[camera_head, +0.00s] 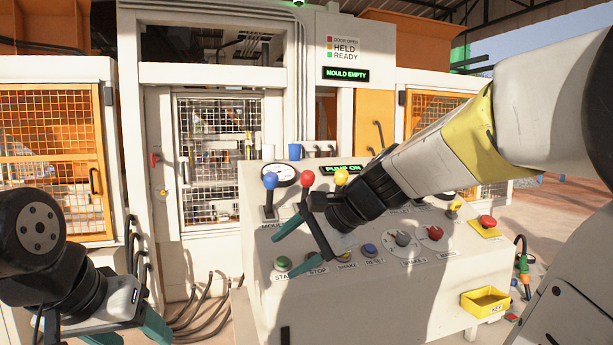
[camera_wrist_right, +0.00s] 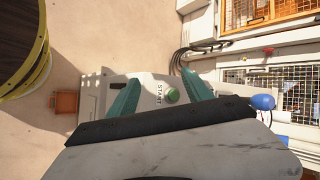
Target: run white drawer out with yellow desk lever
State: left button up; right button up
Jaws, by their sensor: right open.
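The yellow desk lever's ball knob (camera_head: 341,177) stands on the sloped white control desk (camera_head: 420,270), right of a red-knobbed lever (camera_head: 307,178) and a blue-knobbed lever (camera_head: 270,182). Its shaft is hidden behind my right gripper (camera_head: 305,249), which is open and empty in front of the desk's lever row. In the right wrist view the open fingers (camera_wrist_right: 160,92) frame the START label and green button, with the blue knob (camera_wrist_right: 263,102) to the right. My left gripper (camera_head: 128,335) is at the lower left, fingers apart, tips cut off. I cannot make out a white drawer.
A white press with a mesh gate (camera_head: 215,200) stands behind the desk. Its sign (camera_head: 345,74) reads MOULD EMPTY. Buttons and dials cover the desk front; a yellow tray (camera_head: 485,302) juts out right. Cables (camera_head: 200,308) lie left.

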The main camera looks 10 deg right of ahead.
aim_at(346, 177)
jog(key=w+d+r+m+t, duration=0.3)
jog(key=w+d+m, duration=0.4)
jog(key=w+d+r+m+t, duration=0.3)
jog(key=w+d+m, duration=0.4)
jog(key=w, duration=0.1)
jog(key=w+d+r+m+t+h, duration=0.1)
jog(key=w+d+r+m+t, duration=0.2)
jog(key=w+d+m, duration=0.4)
jog(key=shift+w+m+t, duration=0.3)
jog(key=shift+w+t, duration=0.15)
jog(key=shift+t, duration=0.05)
jog(key=shift+w+d, duration=0.25)
jog(key=shift+w, duration=0.3)
jog(key=x, duration=0.7)
jog(key=shift+w, duration=0.2)
grip_shut()
jog(key=shift+a, duration=0.1)
